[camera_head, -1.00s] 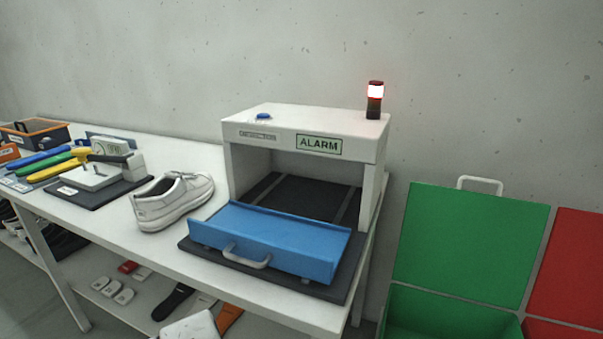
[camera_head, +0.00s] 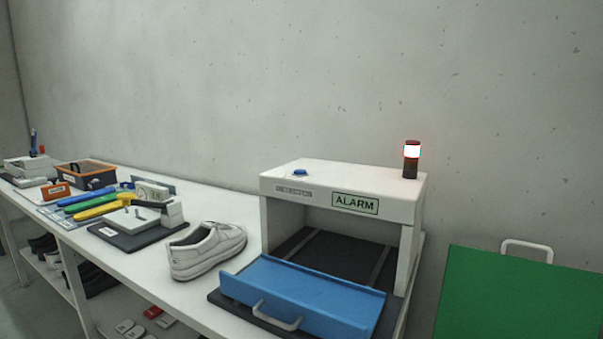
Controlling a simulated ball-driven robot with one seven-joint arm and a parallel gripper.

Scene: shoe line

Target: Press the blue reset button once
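The blue reset button (camera_head: 300,172) is a small round cap on the left part of the flat top of the white detector housing (camera_head: 330,180). The housing stands on the table and carries a label reading "ALARM" (camera_head: 355,203) on its front. A dark signal lamp (camera_head: 411,160) with a bright red-white light stands on the top's right corner. A blue tray flap (camera_head: 300,298) with a pale handle lies at the housing's open front. My gripper is not in view, and nothing touches the button.
A white shoe (camera_head: 207,250) sits on the table left of the housing. Tools with coloured handles (camera_head: 95,205), a grey fixture (camera_head: 140,222) and an orange-rimmed bin (camera_head: 88,174) stand farther left. The concrete wall is close behind.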

